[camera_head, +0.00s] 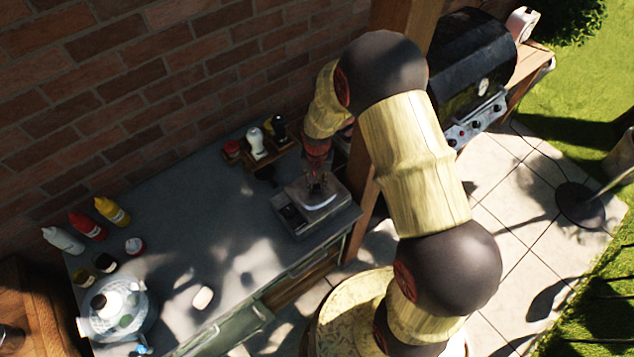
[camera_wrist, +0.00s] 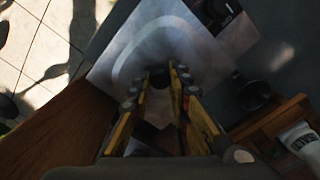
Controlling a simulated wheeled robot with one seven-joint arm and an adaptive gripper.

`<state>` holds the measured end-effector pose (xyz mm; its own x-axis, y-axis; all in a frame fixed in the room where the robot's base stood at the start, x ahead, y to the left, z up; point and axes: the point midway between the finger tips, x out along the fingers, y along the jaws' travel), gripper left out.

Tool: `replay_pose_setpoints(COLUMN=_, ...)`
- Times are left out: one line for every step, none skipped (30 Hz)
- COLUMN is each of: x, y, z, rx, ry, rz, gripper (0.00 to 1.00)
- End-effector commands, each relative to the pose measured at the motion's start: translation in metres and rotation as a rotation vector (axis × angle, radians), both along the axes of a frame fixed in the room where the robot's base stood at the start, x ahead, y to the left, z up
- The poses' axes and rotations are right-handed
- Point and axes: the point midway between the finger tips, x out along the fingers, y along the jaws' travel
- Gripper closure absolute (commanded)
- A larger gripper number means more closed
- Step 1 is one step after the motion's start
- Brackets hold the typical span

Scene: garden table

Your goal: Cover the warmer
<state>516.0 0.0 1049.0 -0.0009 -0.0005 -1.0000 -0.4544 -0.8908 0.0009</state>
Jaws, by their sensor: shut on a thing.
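The warmer (camera_head: 289,214) is a square metallic unit near the right end of the grey counter. Its pale metal top (camera_wrist: 112,72) also shows in the wrist view. My gripper (camera_head: 317,181) points down over it from the back. In the wrist view my gripper (camera_wrist: 162,80) is shut on a small dark knob (camera_wrist: 160,76). The knob seems to belong to a round lid (camera_wrist: 125,60), seen as a pale curved rim over the warmer's top. The lid (camera_head: 322,201) also shows as a pale curve in the head view. I cannot tell whether it touches the warmer.
A wooden rack (camera_head: 263,160) with shakers stands behind the warmer. Squeeze bottles (camera_head: 88,226) and small jars (camera_head: 105,263) stand at the left, near a white pot (camera_head: 118,309). A pale oval object (camera_head: 203,297) lies by the front edge. A wooden post (camera_head: 362,185) rises close right of the warmer.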

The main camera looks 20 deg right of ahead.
Motion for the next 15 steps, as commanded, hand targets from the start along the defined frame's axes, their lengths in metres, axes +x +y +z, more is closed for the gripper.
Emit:
replay_pose_setpoints(x=0.0007, y=0.0000, z=0.0004, rx=0.000, ry=-0.001, rz=0.000, gripper=1.00)
replay_pose_setpoints(x=0.0007, y=0.0000, z=0.0006, rx=0.000, ry=-0.001, rz=0.000, gripper=1.00)
replay_pose_setpoints(x=0.0007, y=0.0000, z=0.0007, rx=0.000, ry=-0.001, rz=0.000, gripper=1.00)
replay_pose_setpoints(x=0.0006, y=0.0000, z=0.0008, rx=0.000, ry=-0.001, rz=0.000, gripper=1.00)
replay_pose_setpoints(x=0.0007, y=0.0000, z=0.0008, rx=0.000, ry=-0.001, rz=0.000, gripper=1.00)
replay_pose_setpoints(x=0.0006, y=0.0000, z=0.0008, rx=0.000, ry=-0.001, rz=0.000, gripper=1.00)
replay_pose_setpoints(x=0.0005, y=0.0000, z=0.0008, rx=0.000, ry=-0.001, rz=0.000, gripper=1.00)
replay_pose_setpoints(x=0.0006, y=0.0000, z=0.0007, rx=0.000, ry=-0.001, rz=0.000, gripper=1.00)
replay_pose_setpoints(x=0.0005, y=0.0000, z=0.0006, rx=0.000, ry=-0.001, rz=0.000, gripper=1.00)
replay_pose_setpoints(x=0.0005, y=0.0000, z=0.0003, rx=0.000, ry=-0.001, rz=0.000, gripper=1.00)
replay_pose_setpoints(x=0.0005, y=0.0000, z=0.0000, rx=0.000, ry=-0.001, rz=0.000, gripper=1.00)
replay_pose_setpoints(x=0.0004, y=0.0000, z=-0.0005, rx=0.000, ry=-0.001, rz=0.000, gripper=1.00)
replay_pose_setpoints(x=0.0004, y=0.0000, z=-0.0010, rx=0.000, ry=-0.001, rz=0.000, gripper=1.00)
replay_pose_setpoints(x=0.0004, y=0.0000, z=-0.0015, rx=0.000, ry=-0.001, rz=0.000, gripper=1.00)
replay_pose_setpoints(x=0.0004, y=0.0000, z=-0.0023, rx=0.000, ry=-0.001, rz=0.000, gripper=1.00)
